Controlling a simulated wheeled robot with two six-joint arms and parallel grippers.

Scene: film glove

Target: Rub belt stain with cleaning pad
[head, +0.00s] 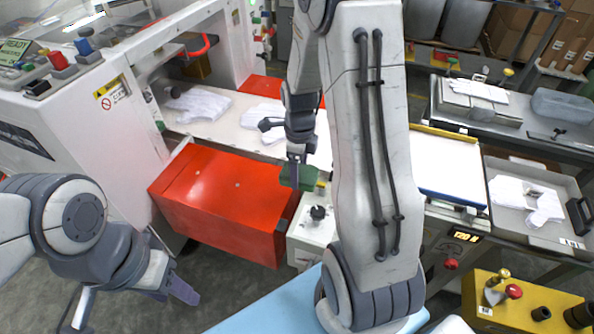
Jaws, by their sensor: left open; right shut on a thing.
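The cleaning pad (298,178) is a small dark green block near the middle of the head view. My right gripper (298,160) is shut on it, pointing down. The pad appears in front of the near edge of the white belt (235,128), by the end of the red cover; I cannot tell whether it touches anything. No stain is clearly visible on the belt, and my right arm hides part of it. My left gripper (135,300) is open and empty at the lower left, well away from the belt.
White gloves (197,104) lie on the belt. A red cover (225,195) fronts the machine, beside a pale box with a black knob (317,213). At right are a grey tray of gloves (520,235) and a yellow control box (515,305). Floor shows at lower left.

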